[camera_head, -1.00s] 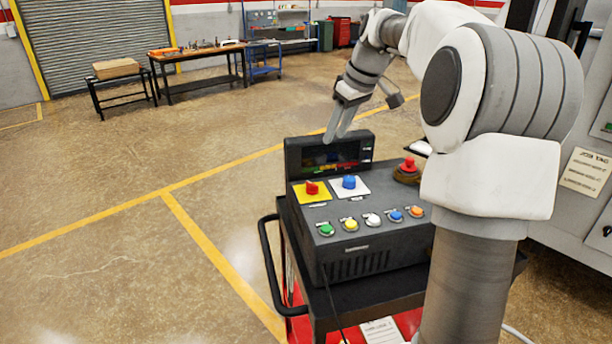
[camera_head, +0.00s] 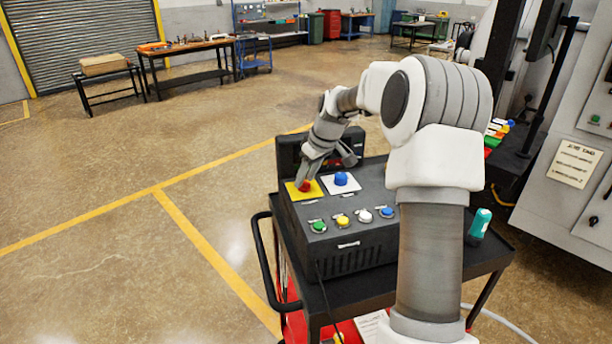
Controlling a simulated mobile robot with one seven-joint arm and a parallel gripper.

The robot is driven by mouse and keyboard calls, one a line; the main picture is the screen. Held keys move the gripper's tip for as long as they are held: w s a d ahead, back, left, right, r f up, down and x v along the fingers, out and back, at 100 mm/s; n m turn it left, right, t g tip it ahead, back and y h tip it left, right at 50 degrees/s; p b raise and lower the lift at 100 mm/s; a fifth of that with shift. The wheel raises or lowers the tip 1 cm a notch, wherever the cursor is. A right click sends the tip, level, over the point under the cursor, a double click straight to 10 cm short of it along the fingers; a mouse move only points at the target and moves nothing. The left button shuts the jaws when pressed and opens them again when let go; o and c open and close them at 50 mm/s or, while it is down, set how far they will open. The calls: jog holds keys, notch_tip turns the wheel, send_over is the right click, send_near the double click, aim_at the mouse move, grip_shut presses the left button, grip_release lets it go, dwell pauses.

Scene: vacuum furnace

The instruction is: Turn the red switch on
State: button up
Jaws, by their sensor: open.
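The red switch (camera_head: 304,186) sits on a yellow square plate at the left of the dark control box (camera_head: 345,238). A blue switch (camera_head: 341,179) on a white plate is just right of it. My gripper (camera_head: 307,178) points down, with its fingers at the red switch and covering part of it. The jaws are open; whether a finger touches the switch cannot be told from this view. The box's display at the back is mostly hidden behind my gripper and wrist.
A row of coloured buttons (camera_head: 342,220) runs along the box's front. The box stands on a black cart (camera_head: 392,290) with a handle at its left. A teal-topped object (camera_head: 480,224) stands on the cart's right. A grey cabinet (camera_head: 567,160) is at right. Floor at left is clear.

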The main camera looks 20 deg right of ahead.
jog(key=shift+f, duration=0.2)
grip_shut()
